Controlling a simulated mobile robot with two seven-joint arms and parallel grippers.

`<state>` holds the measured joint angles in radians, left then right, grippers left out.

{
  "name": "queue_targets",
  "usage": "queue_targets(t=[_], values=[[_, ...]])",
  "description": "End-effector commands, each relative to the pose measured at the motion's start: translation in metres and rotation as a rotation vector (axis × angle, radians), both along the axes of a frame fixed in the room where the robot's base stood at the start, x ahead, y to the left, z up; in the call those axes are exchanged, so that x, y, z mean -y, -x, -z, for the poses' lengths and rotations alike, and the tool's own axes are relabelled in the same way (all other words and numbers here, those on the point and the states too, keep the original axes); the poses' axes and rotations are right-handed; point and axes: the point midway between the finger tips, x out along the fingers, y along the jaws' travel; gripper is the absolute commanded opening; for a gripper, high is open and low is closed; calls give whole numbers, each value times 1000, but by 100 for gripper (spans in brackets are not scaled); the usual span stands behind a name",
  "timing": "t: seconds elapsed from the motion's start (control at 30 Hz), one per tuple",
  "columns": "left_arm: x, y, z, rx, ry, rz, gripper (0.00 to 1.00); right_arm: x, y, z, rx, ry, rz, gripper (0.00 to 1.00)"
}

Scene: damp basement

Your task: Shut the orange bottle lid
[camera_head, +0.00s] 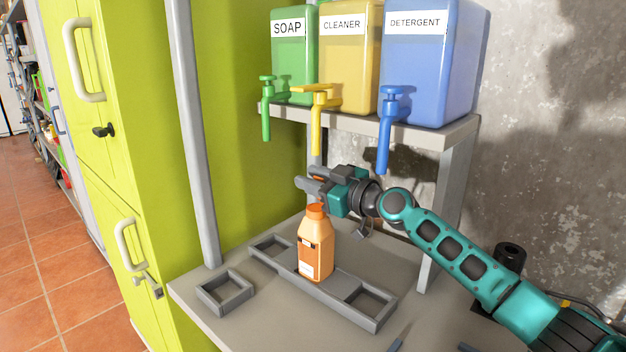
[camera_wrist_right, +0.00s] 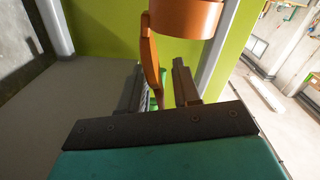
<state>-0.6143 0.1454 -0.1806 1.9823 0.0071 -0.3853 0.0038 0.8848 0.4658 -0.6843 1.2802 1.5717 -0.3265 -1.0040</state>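The orange bottle (camera_head: 316,250) stands upright in the middle of a grey holder (camera_head: 340,300) on the table. Its darker orange neck (camera_head: 316,212) shows at the top. My right gripper (camera_head: 309,183) is just above and behind the neck, pointing left. A bit of orange, seemingly the lid (camera_head: 320,178), shows between its fingers. In the right wrist view a rounded orange piece with a thin strap (camera_wrist_right: 152,65) hangs beyond my right gripper (camera_wrist_right: 158,80). The strap reaches down between the two dark fingers, which stand apart. Whether a finger touches it is unclear. My left gripper is out of view.
A shelf (camera_head: 400,131) above holds green soap (camera_head: 293,60), yellow cleaner (camera_head: 346,60) and blue detergent (camera_head: 425,65) dispensers, with taps hanging close above my gripper. A small grey square frame (camera_head: 226,293) lies left of the holder. A grey post and green cabinet (camera_head: 130,130) stand left.

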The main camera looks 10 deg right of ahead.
Motion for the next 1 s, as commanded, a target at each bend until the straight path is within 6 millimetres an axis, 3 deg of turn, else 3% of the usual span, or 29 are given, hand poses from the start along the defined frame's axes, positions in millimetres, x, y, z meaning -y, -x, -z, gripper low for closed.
queue_targets(t=[0.27,0.6,1.0], values=[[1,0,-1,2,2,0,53,-1,-1,0,0,0,0,32],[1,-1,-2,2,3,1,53,-1,-1,0,-1,-1,0,0],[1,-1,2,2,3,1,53,-1,0,2,8,10,0,0]])
